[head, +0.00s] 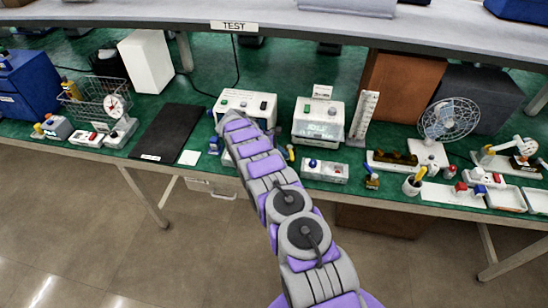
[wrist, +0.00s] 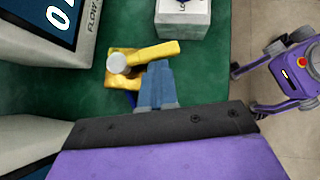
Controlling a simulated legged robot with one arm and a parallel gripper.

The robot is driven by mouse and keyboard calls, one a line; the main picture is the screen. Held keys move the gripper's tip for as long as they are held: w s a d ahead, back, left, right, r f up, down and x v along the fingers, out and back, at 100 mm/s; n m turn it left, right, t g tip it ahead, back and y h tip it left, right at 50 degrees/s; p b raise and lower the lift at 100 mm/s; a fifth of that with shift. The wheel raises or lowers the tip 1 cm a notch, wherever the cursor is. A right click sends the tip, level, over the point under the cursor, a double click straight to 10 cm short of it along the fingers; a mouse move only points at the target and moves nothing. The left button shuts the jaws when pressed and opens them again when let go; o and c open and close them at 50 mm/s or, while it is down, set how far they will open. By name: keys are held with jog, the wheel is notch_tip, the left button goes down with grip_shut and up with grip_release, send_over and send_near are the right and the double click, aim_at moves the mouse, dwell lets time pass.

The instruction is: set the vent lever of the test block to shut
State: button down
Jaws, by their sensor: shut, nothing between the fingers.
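The test block shows in the wrist view as a small yellow, brass-like body (wrist: 120,78) with a round grey cap on top. Its yellow vent lever (wrist: 160,50) reaches from the cap toward the right of that view, the bench's front edge. In the head view, a bit of yellow (head: 291,152) shows beside my arm; the rest is hard to make out. My gripper (wrist: 157,72) has its blue fingers shut and empty. Their tips are right beside the lever, below it in the wrist view; I cannot tell whether they touch. The fingers hide part of the block.
A white box with a blue knob (head: 325,170) stands close by on the right. A white instrument with a display (head: 318,122) stands behind. Another white unit (head: 247,103) is behind my arm. The green bench top ends just in front of the block.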

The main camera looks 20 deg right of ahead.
jog(key=shift+s+d, duration=0.1)
jog(key=shift+d, duration=0.45)
jog(key=shift+a+r, duration=0.1)
jog(key=shift+a, duration=0.95)
jog(key=shift+a+r, duration=0.1)
jog(key=shift+r+n+p, duration=0.1)
jog(key=shift+n+p, duration=0.2)
jog(key=shift+p, duration=0.15)
jog(key=shift+s+d+f+n+t+p, duration=0.2)
jog(key=shift+d+n+t+p, duration=0.1)
jog(key=shift+d, duration=0.25)
jog(key=shift+s+d+f+n+t+p, duration=0.1)
jog(key=shift+s+d+n+t+p, duration=0.15)
jog(key=shift+d, duration=0.3)
jog(key=shift+r+n+t, duration=0.1)
jog(key=shift+n+t, duration=0.25)
jog(key=shift+s+a+n+t+h+p, duration=0.3)
jog(key=shift+n+t, duration=0.1)
jog(key=shift+n, duration=0.2)
jog(key=shift+d, duration=0.35)
jog(key=shift+w+a, duration=0.2)
